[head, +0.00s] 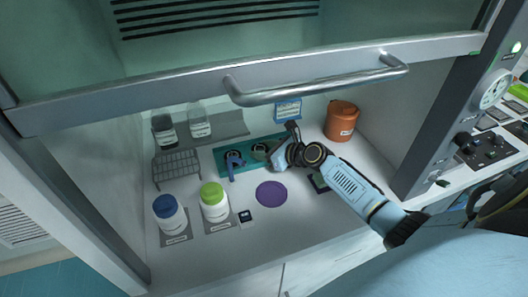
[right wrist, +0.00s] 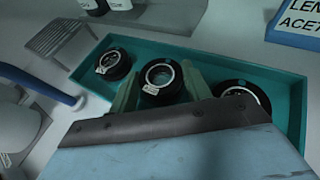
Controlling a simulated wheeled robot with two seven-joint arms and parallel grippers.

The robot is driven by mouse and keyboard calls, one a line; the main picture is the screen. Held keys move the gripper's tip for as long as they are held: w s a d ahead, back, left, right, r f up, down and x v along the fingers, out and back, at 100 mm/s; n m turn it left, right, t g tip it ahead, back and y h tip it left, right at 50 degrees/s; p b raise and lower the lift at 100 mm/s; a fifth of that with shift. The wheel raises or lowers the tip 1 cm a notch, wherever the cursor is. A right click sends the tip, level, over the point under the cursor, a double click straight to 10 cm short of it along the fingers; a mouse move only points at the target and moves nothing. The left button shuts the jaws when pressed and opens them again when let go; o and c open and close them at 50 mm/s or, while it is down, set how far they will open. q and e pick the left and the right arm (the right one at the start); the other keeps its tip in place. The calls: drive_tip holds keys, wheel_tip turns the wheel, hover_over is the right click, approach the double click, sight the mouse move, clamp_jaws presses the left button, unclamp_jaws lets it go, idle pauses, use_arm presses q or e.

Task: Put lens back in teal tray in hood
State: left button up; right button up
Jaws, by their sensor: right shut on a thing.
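The teal tray (head: 222,168) lies inside the hood, toward the back; it also shows in the right wrist view (right wrist: 277,80). My right gripper (head: 264,152) reaches in from the right over the tray. In the right wrist view its fingers (right wrist: 161,88) are shut on a black-rimmed lens (right wrist: 162,74), over the middle of the tray. I cannot tell whether this lens touches the tray floor. Two similar lenses sit in the tray, one to the left (right wrist: 113,64) and one to the right (right wrist: 243,97), partly hidden by my gripper. My left gripper is not in view.
A wire rack (head: 177,168), blue-capped bottle (head: 168,213) and green-capped bottle (head: 214,205) stand left. A purple disc (head: 271,194) lies in front. An orange canister (head: 342,121) stands right. The sash handle (head: 320,88) crosses above.

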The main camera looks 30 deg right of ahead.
drive_tip(key=shift+r, duration=0.15)
drive_tip(key=o, duration=1.1)
drive_tip(key=shift+f, duration=0.2)
drive_tip(key=shift+s+r, duration=0.2)
drive_tip(key=shift+r, duration=0.1)
drive_tip(key=p+v, duration=0.2)
drive_tip(key=v, duration=0.9)
drive_tip(key=shift+s+d+p, duration=0.15)
drive_tip(key=shift+s+p, duration=0.1)
drive_tip(key=shift+p, duration=0.1)
